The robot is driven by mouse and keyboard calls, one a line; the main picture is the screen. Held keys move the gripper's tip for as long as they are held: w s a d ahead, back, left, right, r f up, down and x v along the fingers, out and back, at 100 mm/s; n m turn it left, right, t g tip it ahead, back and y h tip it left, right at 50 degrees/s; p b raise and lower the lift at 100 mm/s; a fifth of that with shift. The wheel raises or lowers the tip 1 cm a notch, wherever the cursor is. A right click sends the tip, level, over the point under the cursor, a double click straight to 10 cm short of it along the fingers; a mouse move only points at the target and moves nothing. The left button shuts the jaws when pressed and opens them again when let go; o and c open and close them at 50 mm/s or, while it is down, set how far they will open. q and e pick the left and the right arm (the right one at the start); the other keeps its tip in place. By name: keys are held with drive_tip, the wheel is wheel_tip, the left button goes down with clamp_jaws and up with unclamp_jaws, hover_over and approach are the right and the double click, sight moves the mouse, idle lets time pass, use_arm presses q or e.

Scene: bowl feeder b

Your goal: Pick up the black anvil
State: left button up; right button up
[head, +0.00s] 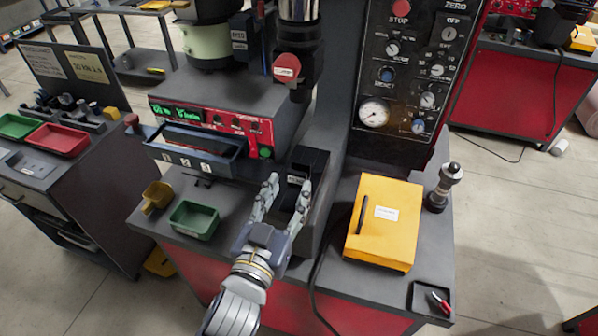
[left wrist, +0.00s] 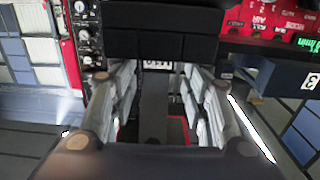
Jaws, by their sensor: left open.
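A black, upright, box-like part (head: 311,160) stands below the press head in the head view, with a small white label on its front. It may be the black anvil, but I cannot tell its outline from the dark frame behind. My left gripper (head: 286,191) is open just in front of it, its fingers pointing towards it. In the left wrist view, a dark upright strip (left wrist: 153,110) shows between the open fingers, with a white label (left wrist: 157,65) above it. I see no contact between fingers and the dark part. My right gripper is not in view.
A control box with a numbered drawer (head: 195,150) stands left of the gripper, and the press head (head: 297,68) hangs above. A green tray (head: 194,219) and a yellow scoop (head: 157,196) lie at left. A yellow box (head: 385,225) and black cable are at right.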

sight(296, 179)
use_arm(q)
drive_tip(key=shift+p+x, duration=0.45)
drive_tip(key=shift+x, duration=0.4)
drive_tip(key=p+x, duration=0.1)
drive_tip(key=x, duration=0.2)
drive_tip(key=shift+d, duration=0.2)
drive_tip(key=shift+w+d+f, duration=0.1)
drive_tip(key=shift+w, duration=0.35)
clamp_jaws()
